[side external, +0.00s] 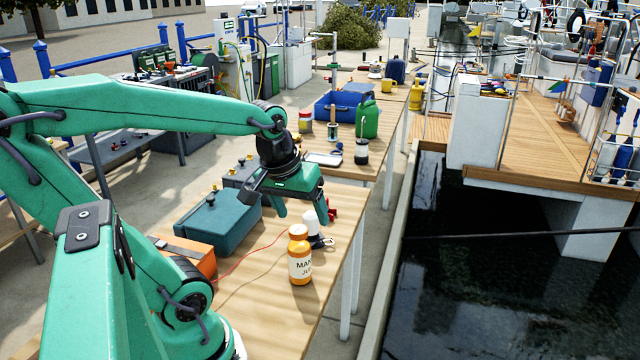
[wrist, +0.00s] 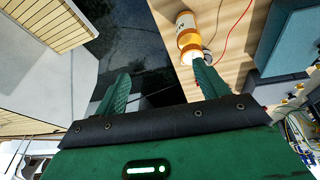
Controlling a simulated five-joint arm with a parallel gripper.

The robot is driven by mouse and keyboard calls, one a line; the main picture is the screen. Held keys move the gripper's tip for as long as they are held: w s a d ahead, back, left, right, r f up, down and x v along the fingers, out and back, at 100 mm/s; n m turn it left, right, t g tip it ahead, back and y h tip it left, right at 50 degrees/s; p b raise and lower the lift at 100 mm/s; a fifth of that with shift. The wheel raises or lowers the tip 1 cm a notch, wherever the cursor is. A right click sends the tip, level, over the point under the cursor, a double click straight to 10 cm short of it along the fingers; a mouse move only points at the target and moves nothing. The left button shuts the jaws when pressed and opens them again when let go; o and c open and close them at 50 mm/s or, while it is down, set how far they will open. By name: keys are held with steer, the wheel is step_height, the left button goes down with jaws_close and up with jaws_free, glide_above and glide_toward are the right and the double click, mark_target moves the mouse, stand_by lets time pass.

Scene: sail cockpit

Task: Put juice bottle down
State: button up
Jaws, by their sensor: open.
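The juice bottle (side external: 300,258), orange with a white label and an orange cap, stands upright on the wooden table (side external: 262,318) near its right edge. In the wrist view the bottle (wrist: 187,28) is at the top, just beyond the tip of the right-hand finger. My gripper (side external: 300,206) is open with nothing between its fingers, above and behind the bottle in the side view. In the wrist view the fingers of my gripper (wrist: 163,70) are spread apart, with dark water seen between them. They look apart from the bottle.
A white-topped item (side external: 312,222) and dark clip-like things stand close behind the bottle. A red cable (side external: 255,252) runs left of it. A teal box (side external: 218,222) and an orange box (side external: 187,256) sit further left. Water (side external: 470,270) lies beyond the table's right edge.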

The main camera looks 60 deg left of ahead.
steer(key=s+d+r+m+t+h, duration=0.1)
steer(key=s+d+r+m+t, duration=0.1)
steer(key=d+m, duration=0.5)
steer(key=shift+d+r+m, duration=0.2)
steer(key=shift+d+m, duration=0.1)
steer(key=shift+d, duration=0.1)
stand_by(0.7)
